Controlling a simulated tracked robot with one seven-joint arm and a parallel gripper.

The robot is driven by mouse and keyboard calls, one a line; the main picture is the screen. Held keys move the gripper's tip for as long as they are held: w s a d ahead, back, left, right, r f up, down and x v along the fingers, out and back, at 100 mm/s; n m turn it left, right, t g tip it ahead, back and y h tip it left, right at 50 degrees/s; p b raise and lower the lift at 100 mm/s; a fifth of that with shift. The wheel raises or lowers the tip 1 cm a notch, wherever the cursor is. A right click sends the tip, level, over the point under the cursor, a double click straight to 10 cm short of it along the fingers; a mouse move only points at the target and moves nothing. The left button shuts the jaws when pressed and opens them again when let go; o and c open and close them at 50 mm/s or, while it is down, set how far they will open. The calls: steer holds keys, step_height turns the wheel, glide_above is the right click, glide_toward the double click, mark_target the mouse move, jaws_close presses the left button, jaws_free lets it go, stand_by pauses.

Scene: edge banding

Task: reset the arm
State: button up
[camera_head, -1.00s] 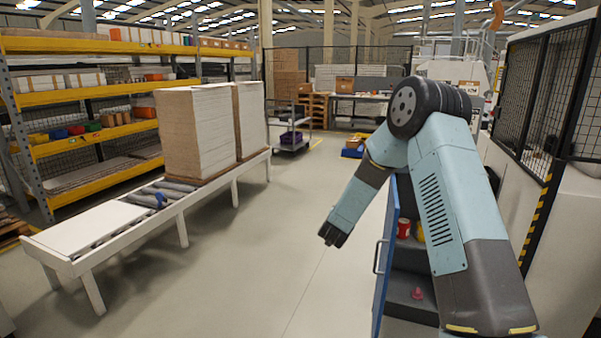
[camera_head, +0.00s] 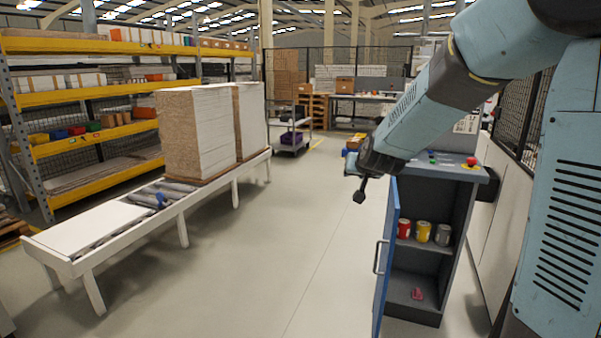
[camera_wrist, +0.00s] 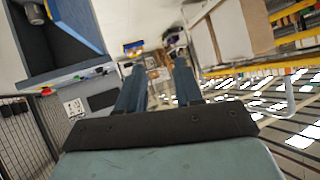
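My gripper (camera_head: 359,192) is in the air above the floor, left of the top of a grey cabinet, at the end of my raised arm. In the wrist view my gripper (camera_wrist: 159,72) has its two fingers apart with nothing held between them. My arm comes in from the right edge of the head view and slants down to the left. The wrist view is strongly tilted.
The grey cabinet (camera_head: 463,205) has its blue door (camera_head: 388,255) open; inside are red (camera_head: 404,229), yellow (camera_head: 423,232) and grey cans and a pink object (camera_head: 417,294). A roller conveyor (camera_head: 150,228) carries stacked panels (camera_head: 200,135). The floor between is clear.

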steer(key=s+d+r+g, duration=0.1)
steer(key=s+d+g, duration=0.2)
steer(key=s, duration=1.5)
steer(key=s+d+r+n+g+h, duration=0.1)
steer(key=s+d, duration=0.4)
steer(key=s, duration=1.3)
steer(key=shift+r+g, duration=0.7)
steer(key=shift+g, duration=0.4)
steer(key=shift+s, duration=0.25)
